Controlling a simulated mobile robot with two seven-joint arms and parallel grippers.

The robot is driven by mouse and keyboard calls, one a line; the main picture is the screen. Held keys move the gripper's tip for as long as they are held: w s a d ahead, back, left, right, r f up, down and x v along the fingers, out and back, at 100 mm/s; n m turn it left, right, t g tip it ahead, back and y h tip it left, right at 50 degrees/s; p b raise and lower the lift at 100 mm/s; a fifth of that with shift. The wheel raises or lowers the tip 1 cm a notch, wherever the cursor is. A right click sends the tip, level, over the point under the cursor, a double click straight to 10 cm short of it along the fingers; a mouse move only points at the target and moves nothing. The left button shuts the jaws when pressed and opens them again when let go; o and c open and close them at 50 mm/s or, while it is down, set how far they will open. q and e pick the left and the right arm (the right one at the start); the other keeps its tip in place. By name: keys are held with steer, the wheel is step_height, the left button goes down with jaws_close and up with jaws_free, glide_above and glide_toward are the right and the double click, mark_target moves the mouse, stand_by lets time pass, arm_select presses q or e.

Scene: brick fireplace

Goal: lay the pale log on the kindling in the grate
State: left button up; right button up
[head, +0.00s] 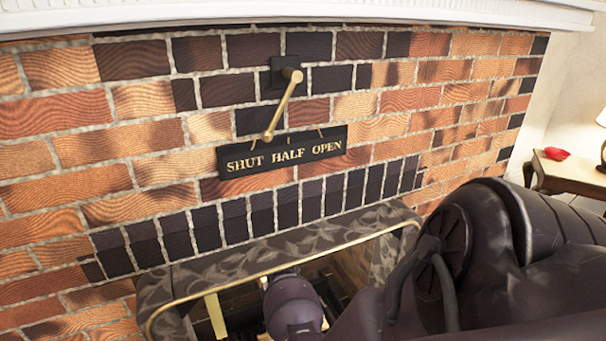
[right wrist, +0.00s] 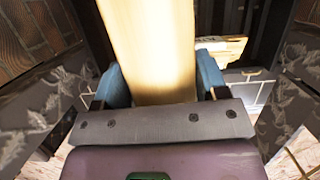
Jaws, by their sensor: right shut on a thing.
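The pale log (right wrist: 150,45) is between the blue fingers of my right gripper (right wrist: 160,80) in the right wrist view. The gripper is shut on it, and the log runs away from the palm past the top edge. In the head view my right arm reaches down into the fireplace opening, and its gripper is hidden. Pale wood (right wrist: 228,48), perhaps kindling, shows beyond the right finger. I cannot tell whether the log touches it. A pale strip (head: 215,315) shows in the opening in the head view; I cannot tell which piece it is. My left gripper is not in view.
A dark stone surround with a brass edge (head: 255,276) frames the opening close around my arm. Above it hang a sign reading SHUT HALF OPEN (head: 282,152) and a brass lever (head: 280,106). A side table (head: 565,171) with a red object stands at the right.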

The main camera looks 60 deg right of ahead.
steer(key=shift+w+a+r+m, duration=0.15)
steer(key=shift+w+a+r, duration=0.15)
steer(key=shift+w, duration=0.3)
steer(key=shift+w+a+r+m, duration=0.15)
steer(key=shift+w+a+r, duration=0.1)
steer(key=shift+w, duration=0.35)
steer(key=shift+w+f, duration=0.1)
steer(key=shift+f, duration=0.2)
arm_select(q)
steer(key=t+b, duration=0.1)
steer(key=b, duration=0.1)
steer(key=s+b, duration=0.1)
steer(key=b, duration=0.2)
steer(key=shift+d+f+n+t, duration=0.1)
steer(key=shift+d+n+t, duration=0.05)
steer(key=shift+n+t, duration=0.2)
arm_select(e)
step_height(320, 180, down, 9)
steer(key=shift+w+f, duration=0.1)
steer(key=shift+f, duration=0.15)
steer(key=o, duration=1.2)
steer(key=shift+c, duration=0.2)
